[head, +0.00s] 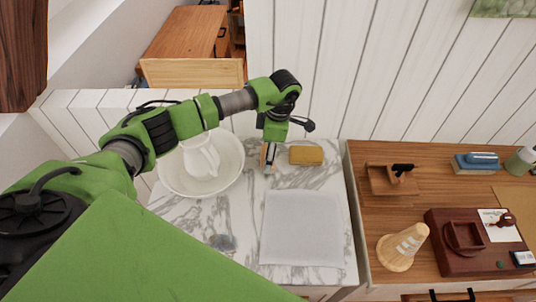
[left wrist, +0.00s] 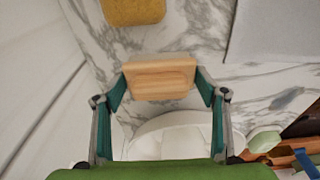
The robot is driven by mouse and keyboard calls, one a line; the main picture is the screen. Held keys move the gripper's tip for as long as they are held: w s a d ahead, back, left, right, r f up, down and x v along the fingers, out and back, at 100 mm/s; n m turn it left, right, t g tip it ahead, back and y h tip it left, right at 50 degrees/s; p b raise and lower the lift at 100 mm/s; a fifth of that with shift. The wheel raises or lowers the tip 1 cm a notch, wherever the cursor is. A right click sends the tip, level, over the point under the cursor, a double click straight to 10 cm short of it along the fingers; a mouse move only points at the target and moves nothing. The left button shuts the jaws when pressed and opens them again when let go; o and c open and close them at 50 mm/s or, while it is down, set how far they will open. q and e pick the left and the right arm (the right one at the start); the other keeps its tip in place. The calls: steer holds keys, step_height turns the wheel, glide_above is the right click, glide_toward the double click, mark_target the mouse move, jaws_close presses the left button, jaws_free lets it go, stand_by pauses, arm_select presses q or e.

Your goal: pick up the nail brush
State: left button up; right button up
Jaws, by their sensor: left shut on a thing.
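The nail brush (left wrist: 160,78) is a pale wooden block with rounded edges, across the middle of the left wrist view. My left gripper (left wrist: 162,88) is shut on it, one finger pad at each end. In the head view the gripper (head: 269,162) points down over the marble top, between the white basin and the yellow sponge. Only a tan sliver of the brush (head: 263,157) shows there. I cannot tell whether it touches the marble. Its bristles are hidden. My right gripper is not in view.
A white basin (head: 170,185) with a white pitcher (head: 201,158) stands left of the gripper. A yellow sponge (head: 306,155) lies close on the right. A pale cloth (head: 301,228) lies in front. A wooden desk (head: 365,240) with several objects is at right. A plank wall stands behind.

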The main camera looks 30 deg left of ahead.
arm_select(q)
steer(key=shift+r, duration=0.45)
steer(key=s+r, duration=0.1)
steer(key=r, duration=0.1)
steer(key=s+d+r+b, duration=0.1)
steer(key=r, duration=0.1)
steer(key=s+d+r+b, duration=0.1)
steer(key=r, duration=0.2)
steer(key=shift+s, duration=0.4)
steer(key=s+d+r+b, duration=0.2)
steer(key=s+d+r, duration=0.2)
steer(key=s, duration=0.4)
steer(key=shift+s+d+r, duration=0.3)
steer(key=shift+d+r, duration=0.05)
steer(key=shift+r, duration=0.05)
steer(key=o, duration=0.3)
steer(key=shift+c, duration=0.6)
steer(key=shift+a, duration=0.1)
